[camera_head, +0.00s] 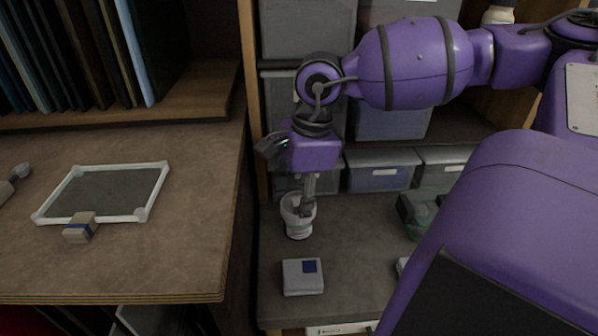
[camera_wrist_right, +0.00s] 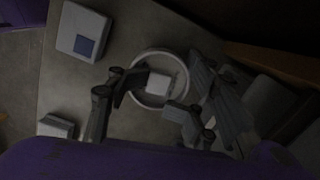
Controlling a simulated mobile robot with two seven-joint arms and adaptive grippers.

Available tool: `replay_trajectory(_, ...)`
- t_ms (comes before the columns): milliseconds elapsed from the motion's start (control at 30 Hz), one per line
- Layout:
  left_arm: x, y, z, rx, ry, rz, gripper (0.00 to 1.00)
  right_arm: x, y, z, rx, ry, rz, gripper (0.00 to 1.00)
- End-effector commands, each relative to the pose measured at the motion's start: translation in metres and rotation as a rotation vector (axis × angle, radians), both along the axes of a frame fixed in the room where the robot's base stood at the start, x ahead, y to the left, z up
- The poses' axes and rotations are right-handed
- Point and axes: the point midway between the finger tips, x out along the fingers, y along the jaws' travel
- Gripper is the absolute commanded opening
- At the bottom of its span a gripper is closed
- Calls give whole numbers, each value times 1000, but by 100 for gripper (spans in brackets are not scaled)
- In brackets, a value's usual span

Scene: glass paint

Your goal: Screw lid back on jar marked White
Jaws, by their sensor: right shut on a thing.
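A white round jar (camera_head: 298,229) stands upright on the grey worktop in the middle of the head view. In the right wrist view, its top shows as a pale ring (camera_wrist_right: 142,61) with a dark inside. My right gripper (camera_head: 304,208) points straight down at the jar's top, its fingertips within the rim. In the wrist view the right gripper (camera_wrist_right: 155,97) is shut on a small pale block-like piece (camera_wrist_right: 164,82) inside the ring. I cannot tell whether that piece belongs to the lid. No marking on the jar is readable.
A pale box with a blue square (camera_head: 302,277) lies in front of the jar. Storage bins (camera_head: 381,170) stand behind, and a greenish glass item (camera_head: 420,217) sits to the right. A wooden table (camera_head: 190,245) at left bears a white-framed glass pane (camera_head: 152,193) and a small block (camera_head: 80,229).

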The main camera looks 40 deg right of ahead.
Motion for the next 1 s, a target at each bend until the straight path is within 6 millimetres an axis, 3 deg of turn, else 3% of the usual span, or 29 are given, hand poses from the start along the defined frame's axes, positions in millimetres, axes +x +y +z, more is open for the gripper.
replay_trajectory(400, -1, 0, -1, 0, 2, 0, 40, -2, -1, -6, -2, 12, -39, 6)
replay_trajectory(700, 2, 0, 2, 0, -5, 0, 40, -3, -2, -7, -3, 12, -321, 6)
replay_trajectory(967, 2, 0, 2, -1, -4, -1, 40, -2, -2, -7, -2, 13, -363, 6)
replay_trajectory(1000, 2, 0, 2, -1, -4, -1, 40, -2, -2, -7, -2, 12, -362, 43)
